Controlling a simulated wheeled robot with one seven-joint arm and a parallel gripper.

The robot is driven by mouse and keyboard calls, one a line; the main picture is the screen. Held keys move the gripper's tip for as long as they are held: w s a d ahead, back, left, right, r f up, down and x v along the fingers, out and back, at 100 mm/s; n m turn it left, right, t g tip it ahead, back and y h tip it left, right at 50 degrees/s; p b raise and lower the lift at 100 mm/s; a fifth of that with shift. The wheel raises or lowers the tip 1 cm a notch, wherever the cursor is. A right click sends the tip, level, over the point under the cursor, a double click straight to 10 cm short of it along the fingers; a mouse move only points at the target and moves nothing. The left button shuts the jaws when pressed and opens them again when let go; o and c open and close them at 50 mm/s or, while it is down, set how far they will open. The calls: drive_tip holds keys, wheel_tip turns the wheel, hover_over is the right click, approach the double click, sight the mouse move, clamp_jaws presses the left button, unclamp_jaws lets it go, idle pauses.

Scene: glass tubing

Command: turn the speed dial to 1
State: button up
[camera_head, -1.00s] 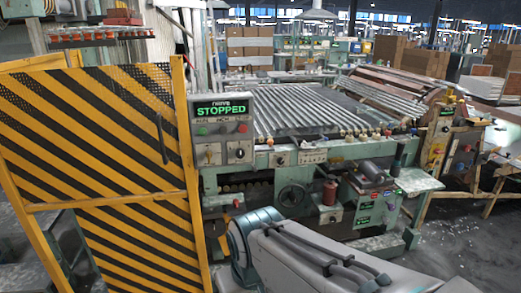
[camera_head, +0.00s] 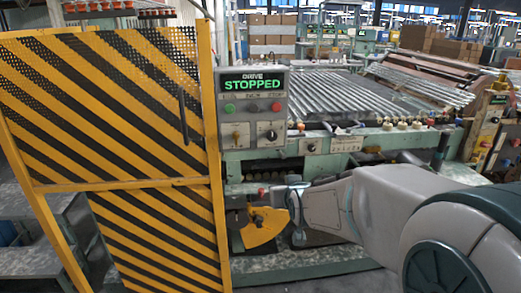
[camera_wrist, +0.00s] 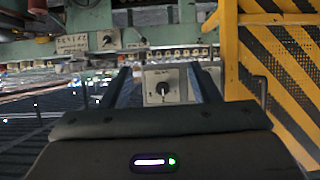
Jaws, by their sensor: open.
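The drive panel (camera_head: 255,110) is a grey box with a green "STOPPED" display. The dial (camera_head: 271,135), a black knob on a pale plate, sits at its lower right. Its scale is too small to read. In the wrist view, which looks upside down, the dial (camera_wrist: 163,89) shows between the two dark fingers. My gripper (camera_wrist: 160,72) is open, empty and apparently still short of the dial. In the head view my arm's end is below and right of the panel; the fingers are hard to make out there.
A green button (camera_head: 229,108), a red button (camera_head: 276,107) and a brass key switch (camera_head: 237,135) share the panel. Another dial (camera_head: 311,147) is on the green machine beam. A striped yellow-black gate (camera_head: 115,150) stands close left. Glass tubes (camera_head: 335,95) lie behind.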

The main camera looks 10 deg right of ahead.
sight(272, 138)
drive_tip(key=w+r+t+b, duration=0.1)
drive_tip(key=w+t, duration=0.2)
drive_tip(key=w, duration=0.5)
drive_tip(key=w+r+t+b, duration=0.1)
drive_tip(key=w+t+b, duration=0.1)
drive_tip(key=w, duration=0.5)
drive_tip(key=w+r+t+b, duration=0.1)
drive_tip(key=w+t+b, duration=0.1)
drive_tip(key=w+t, duration=0.3)
drive_tip(key=shift+w+d+r, duration=0.15)
drive_tip(key=shift+w, duration=1.65)
